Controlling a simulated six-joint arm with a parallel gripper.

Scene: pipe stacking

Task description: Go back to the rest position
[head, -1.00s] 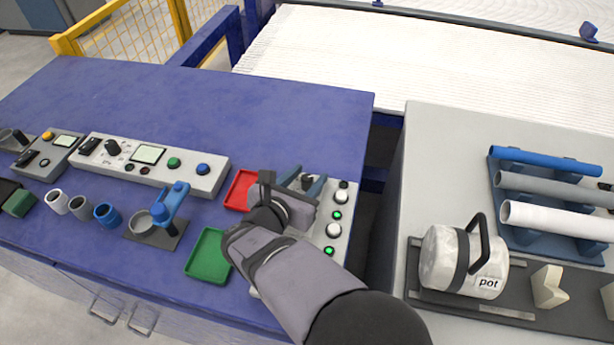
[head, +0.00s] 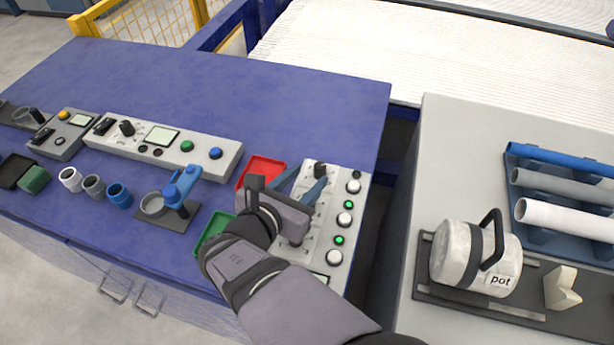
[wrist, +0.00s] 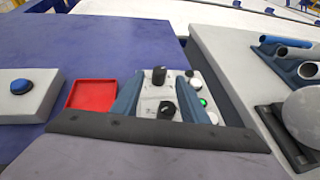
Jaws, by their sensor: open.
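My gripper (head: 306,186) is open and empty above the blue table (head: 240,95). Its two blue-grey fingers point away from the head camera, over a grey control panel (head: 350,215) with black knobs, white buttons and green lights. In the wrist view the fingers (wrist: 160,100) stand apart, with the panel's black knobs (wrist: 159,75) showing between them. Nothing is between the fingers. My arm hides part of the panel and of the green tray.
A red tray (head: 262,168) and a green tray (head: 212,232) lie left of my gripper. A blue stand with a ring (head: 180,195) and small pipe pieces (head: 94,186) are further left. A grey bench at right holds a pot (head: 462,252) and pipes on a rack (head: 565,217).

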